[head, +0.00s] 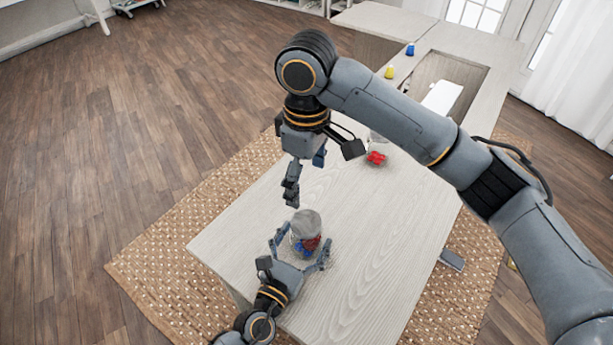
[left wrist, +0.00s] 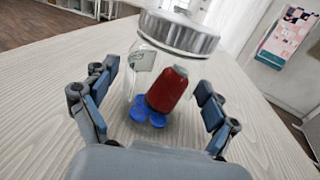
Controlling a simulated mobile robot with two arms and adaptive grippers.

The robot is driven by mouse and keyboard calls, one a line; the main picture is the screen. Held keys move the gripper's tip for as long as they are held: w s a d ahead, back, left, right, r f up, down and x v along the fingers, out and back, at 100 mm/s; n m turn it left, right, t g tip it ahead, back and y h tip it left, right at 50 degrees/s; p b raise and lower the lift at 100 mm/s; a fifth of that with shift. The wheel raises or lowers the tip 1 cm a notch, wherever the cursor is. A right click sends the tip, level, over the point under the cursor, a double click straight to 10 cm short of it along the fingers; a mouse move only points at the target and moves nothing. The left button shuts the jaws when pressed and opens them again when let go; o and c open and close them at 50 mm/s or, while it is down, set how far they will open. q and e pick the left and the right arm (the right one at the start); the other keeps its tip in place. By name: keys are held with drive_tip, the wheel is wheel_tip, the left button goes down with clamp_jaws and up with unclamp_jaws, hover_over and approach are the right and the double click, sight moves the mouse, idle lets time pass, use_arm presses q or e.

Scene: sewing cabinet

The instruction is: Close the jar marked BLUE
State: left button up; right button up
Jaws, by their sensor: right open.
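A clear glass jar (head: 304,232) stands near the table's left end, with a grey metal lid (head: 306,219) at its top. In the left wrist view, the jar (left wrist: 137,92) holds a red spool (left wrist: 167,90) and blue pieces (left wrist: 148,115). The lid (left wrist: 178,32) is over the mouth; I cannot tell whether it is seated. A pale label shows on the glass, but its writing is unreadable. My left gripper (head: 300,248) is open, its fingers on either side of the jar with gaps. My right gripper (head: 305,180) is open and empty, above and behind the jar.
Another clear jar with red contents (head: 376,157) stands farther back on the table (head: 350,215), partly behind my right arm. A yellow spool (head: 389,72) and a blue spool (head: 410,50) stand by a recess at the far end. The table right of the near jar is clear.

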idle(0.3)
use_arm(q)
drive_tip(key=v, duration=1.2)
